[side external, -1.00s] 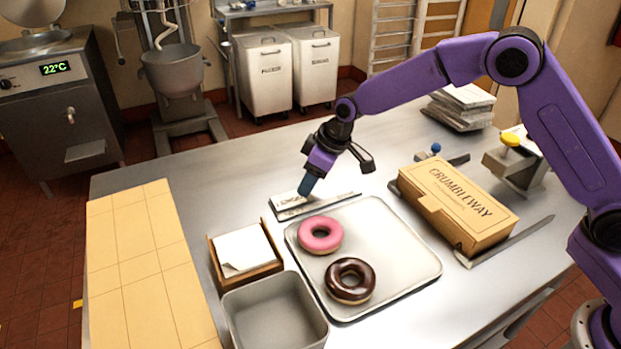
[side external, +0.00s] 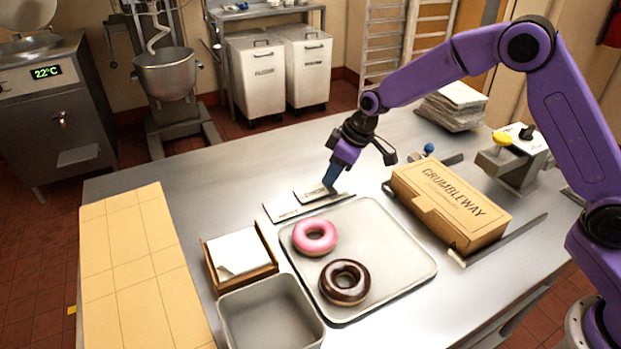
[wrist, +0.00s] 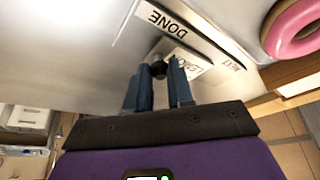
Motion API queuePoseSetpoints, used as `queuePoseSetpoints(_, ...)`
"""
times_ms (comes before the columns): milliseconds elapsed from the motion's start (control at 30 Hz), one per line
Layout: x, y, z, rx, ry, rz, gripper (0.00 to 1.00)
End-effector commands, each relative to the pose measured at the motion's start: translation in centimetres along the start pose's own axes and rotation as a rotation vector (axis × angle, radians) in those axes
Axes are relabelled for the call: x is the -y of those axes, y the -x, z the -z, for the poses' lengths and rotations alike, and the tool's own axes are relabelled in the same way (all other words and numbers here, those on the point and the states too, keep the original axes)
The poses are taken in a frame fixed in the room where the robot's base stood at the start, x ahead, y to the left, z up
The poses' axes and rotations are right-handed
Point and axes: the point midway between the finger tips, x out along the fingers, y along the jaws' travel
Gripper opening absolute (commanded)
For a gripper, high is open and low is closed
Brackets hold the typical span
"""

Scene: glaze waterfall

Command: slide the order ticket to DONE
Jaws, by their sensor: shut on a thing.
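The order ticket (side external: 313,195) is a small pale card on a flat metal strip (side external: 284,213) behind the tray. In the wrist view the ticket (wrist: 192,64) carries partly hidden lettering and a dark knob (wrist: 158,69). My gripper (side external: 330,185) is over the ticket's right end, and in the wrist view its blue fingers (wrist: 160,78) are shut around the knob. The DONE label (wrist: 166,22) shows in the wrist view just beside the ticket. A second label (wrist: 232,66), seemingly NEXT, is on the ticket's other side.
A tray (side external: 408,250) with a pink donut (side external: 315,237) and a chocolate donut (side external: 344,282) lies in front of the strip. A Crumbleway box (side external: 450,205) stands to the right. A paper holder (side external: 268,272) and grey bin (side external: 225,318) are at left. The table behind the strip is clear.

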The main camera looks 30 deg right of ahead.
Motion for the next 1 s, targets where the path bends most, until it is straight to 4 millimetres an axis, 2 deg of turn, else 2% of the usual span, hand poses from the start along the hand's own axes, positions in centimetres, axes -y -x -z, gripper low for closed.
queuePoseSetpoints(100, -1.9, 0.8, -1.7, 0.0, -0.004, -0.002, 0.0)
queuePoseSetpoints(200, -2.8, 1.1, -2.5, -0.001, -0.003, -0.002, 0.0)
queuePoseSetpoints(533, -3.2, 1.2, -2.9, 0.001, -0.003, -0.002, 0.0)
queuePoseSetpoints(567, -3.2, 1.2, -2.9, 0.001, -0.003, -0.002, 0.25)
queuePoseSetpoints(633, -3.2, 1.2, -2.9, 0.001, -0.003, -0.002, 0.48)
queuePoseSetpoints(1000, -3.0, 1.5, -2.7, -0.001, 0.0, -0.001, 0.48)
